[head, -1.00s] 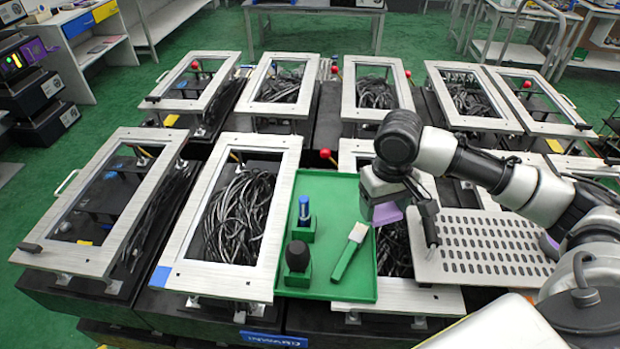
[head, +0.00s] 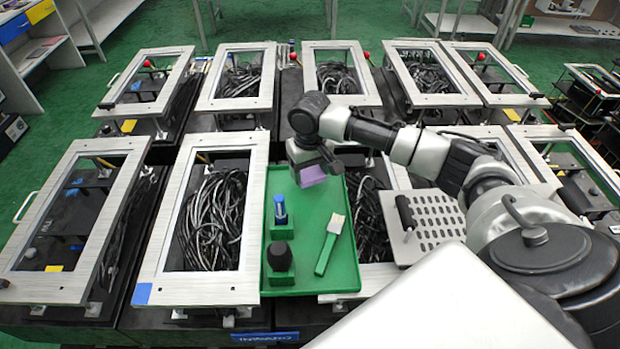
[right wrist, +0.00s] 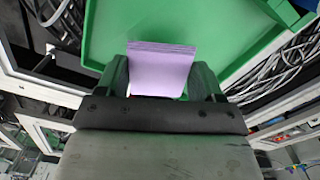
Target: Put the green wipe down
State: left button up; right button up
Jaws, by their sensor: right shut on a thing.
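My right gripper (head: 311,168) is shut on a purple wipe (head: 312,176), a flat folded-looking pad. In the head view it hangs over the far end of the green tray (head: 345,268). In the right wrist view the purple wipe (right wrist: 160,68) sits between the two fingers, with the green tray (right wrist: 115,25) behind it. Whether the wipe touches the tray, I cannot tell. I see no green wipe. My left gripper is not in view.
On the tray stand a blue-topped item (head: 280,207) in a green holder and a black rounded item (head: 280,256). A green-handled brush (head: 329,246) lies right of them. A perforated plate (head: 430,222) is to the right. Framed cable boxes surround the tray.

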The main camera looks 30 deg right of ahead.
aim_at(310, 173)
notch_tip(310, 173, down, 3)
jog(key=shift+f+p, duration=0.15)
jog(key=shift+p, duration=0.35)
jog(key=shift+f, duration=0.4)
jog(key=o, duration=1)
jog(key=shift+f, duration=0.1)
jog(key=shift+c, duration=0.2)
notch_tip(310, 173, up, 12)
jog(key=shift+r+b, duration=0.2)
jog(key=shift+b, duration=0.55)
